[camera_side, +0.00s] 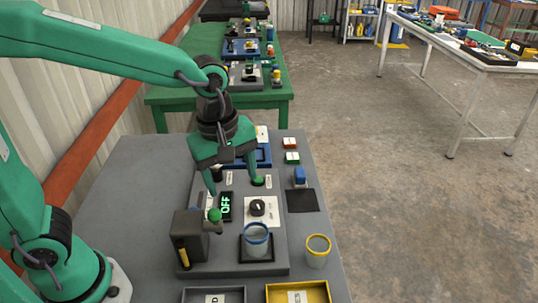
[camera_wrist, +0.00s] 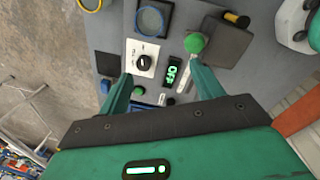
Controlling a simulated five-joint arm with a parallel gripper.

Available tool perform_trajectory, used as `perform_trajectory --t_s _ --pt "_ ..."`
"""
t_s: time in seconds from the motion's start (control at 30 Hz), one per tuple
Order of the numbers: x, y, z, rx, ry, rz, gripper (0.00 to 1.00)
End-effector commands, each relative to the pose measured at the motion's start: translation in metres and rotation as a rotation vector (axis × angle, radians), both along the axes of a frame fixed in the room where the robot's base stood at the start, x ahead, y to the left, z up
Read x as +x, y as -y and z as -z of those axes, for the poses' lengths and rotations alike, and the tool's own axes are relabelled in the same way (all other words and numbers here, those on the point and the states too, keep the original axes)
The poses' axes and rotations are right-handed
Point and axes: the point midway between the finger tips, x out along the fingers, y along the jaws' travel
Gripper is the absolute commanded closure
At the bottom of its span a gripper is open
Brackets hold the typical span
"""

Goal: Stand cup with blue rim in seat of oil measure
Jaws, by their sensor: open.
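The cup with blue rim (camera_side: 257,235) stands upright at the front of a grey panel, within a dark square seat (camera_side: 243,258). It also shows inside the dark square in the wrist view (camera_wrist: 150,20). Beside it on the panel is a dark box (camera_side: 188,236) with a green-ball lever (camera_side: 214,215), apparently the oil measure. My gripper (camera_side: 235,187) is open and empty, pointing down over the panel behind the cup. In the wrist view (camera_wrist: 160,70) one fingertip is close to the green ball; whether they touch, I cannot tell.
A black mat (camera_side: 303,200), a blue block (camera_side: 299,176) and a yellow tray (camera_side: 297,287) lie around.

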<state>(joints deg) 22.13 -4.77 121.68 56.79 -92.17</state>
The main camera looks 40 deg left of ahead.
Motion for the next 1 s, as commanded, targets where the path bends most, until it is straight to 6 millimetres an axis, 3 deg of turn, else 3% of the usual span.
perform_trajectory --t_s 0.5,1.0 --pt "-0.041 -0.076 -0.038 0.107 0.225 0.593 0.34" --pt "-0.085 -0.123 -0.046 0.354 0.358 1.095 0.34"
